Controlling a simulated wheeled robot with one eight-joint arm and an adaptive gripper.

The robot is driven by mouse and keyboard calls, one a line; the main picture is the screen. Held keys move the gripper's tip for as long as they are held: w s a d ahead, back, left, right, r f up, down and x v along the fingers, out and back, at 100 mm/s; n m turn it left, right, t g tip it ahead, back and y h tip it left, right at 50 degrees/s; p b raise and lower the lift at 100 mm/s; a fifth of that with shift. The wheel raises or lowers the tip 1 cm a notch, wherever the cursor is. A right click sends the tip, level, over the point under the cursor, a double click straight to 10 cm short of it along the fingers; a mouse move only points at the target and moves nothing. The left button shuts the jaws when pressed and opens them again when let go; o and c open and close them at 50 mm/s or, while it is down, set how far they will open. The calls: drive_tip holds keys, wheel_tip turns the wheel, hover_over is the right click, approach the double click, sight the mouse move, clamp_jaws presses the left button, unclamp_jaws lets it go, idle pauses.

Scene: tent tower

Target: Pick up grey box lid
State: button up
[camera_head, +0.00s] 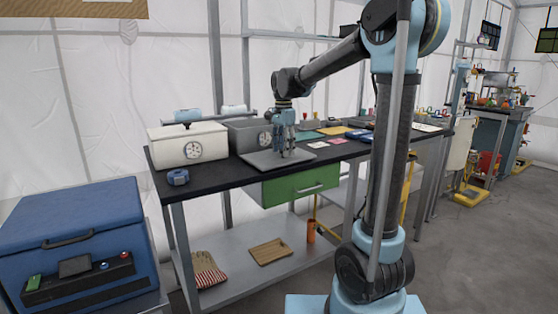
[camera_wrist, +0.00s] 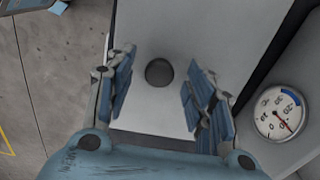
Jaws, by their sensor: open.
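The grey box lid (camera_head: 262,160) lies flat on the dark workbench, in front of the grey box. In the wrist view the lid (camera_wrist: 165,30) is a pale grey panel with a round dark knob (camera_wrist: 159,72) in its middle. My gripper (camera_head: 284,152) points down over the lid. In the wrist view my gripper (camera_wrist: 159,85) is open, with one blue-padded finger on each side of the knob and clear gaps between. I cannot tell how far the fingertips are above the lid. In the head view my fingers hide the knob.
The grey box (camera_head: 247,134) with a round dial (camera_wrist: 278,113) stands just behind the lid. A white box (camera_head: 185,146) with a dial stands to its left. Cards and flat items lie to the right.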

drive_tip(key=shift+f, duration=0.3)
drive_tip(key=shift+c, duration=0.5)
clamp_jaws()
